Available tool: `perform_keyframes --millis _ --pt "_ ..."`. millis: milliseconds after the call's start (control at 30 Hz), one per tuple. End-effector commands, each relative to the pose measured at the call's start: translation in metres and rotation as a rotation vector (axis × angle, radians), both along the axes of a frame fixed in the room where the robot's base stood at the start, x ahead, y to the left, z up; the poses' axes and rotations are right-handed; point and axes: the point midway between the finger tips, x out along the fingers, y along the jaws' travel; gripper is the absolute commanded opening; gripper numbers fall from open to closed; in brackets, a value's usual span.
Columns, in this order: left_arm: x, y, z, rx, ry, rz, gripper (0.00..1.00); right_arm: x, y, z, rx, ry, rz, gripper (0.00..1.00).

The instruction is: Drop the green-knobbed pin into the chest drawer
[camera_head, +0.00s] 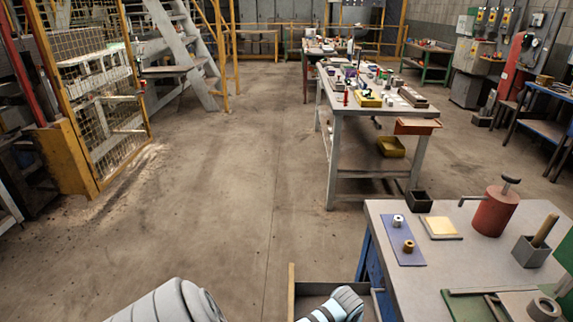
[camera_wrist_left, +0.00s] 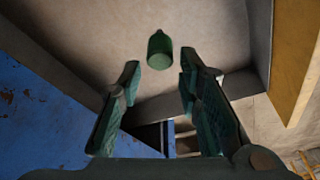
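The chest drawer (camera_head: 292,292) is pulled out beside the blue chest at the bottom of the head view. In the left wrist view I look into the drawer (camera_wrist_left: 262,45), with a pale bottom and grey walls. The green knob of the pin (camera_wrist_left: 160,50) shows just beyond my fingertips, against the drawer bottom; I cannot tell whether it rests there or is above it. My left gripper (camera_wrist_left: 160,78) is open, its fingers apart on either side below the knob and not touching it. In the head view my left wrist partly covers the drawer. My right gripper is not in view.
The blue chest front (camera_wrist_left: 45,110) is close to my left fingers. On the bench top (camera_head: 460,245) stand a red can (camera_head: 494,211), a blue mat (camera_head: 402,238) with small parts, and a grey box (camera_head: 530,251). Open floor lies to the left.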

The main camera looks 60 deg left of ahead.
Motion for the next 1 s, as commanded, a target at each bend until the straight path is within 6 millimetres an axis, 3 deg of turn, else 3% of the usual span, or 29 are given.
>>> perform_keyframes --millis 433,567,800,1000 --pt "-0.001 -0.001 0.008 0.000 -0.002 0.000 0.46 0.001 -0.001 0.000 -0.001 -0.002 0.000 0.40" --pt "-0.007 -0.005 0.032 0.000 -0.003 -0.002 0.46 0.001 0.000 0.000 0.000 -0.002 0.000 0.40" --pt "-0.022 -0.012 0.096 0.001 -0.002 -0.002 0.46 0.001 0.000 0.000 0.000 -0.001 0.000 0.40" --pt "-0.027 -0.015 0.115 -0.001 0.002 0.000 0.46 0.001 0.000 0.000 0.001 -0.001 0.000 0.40"
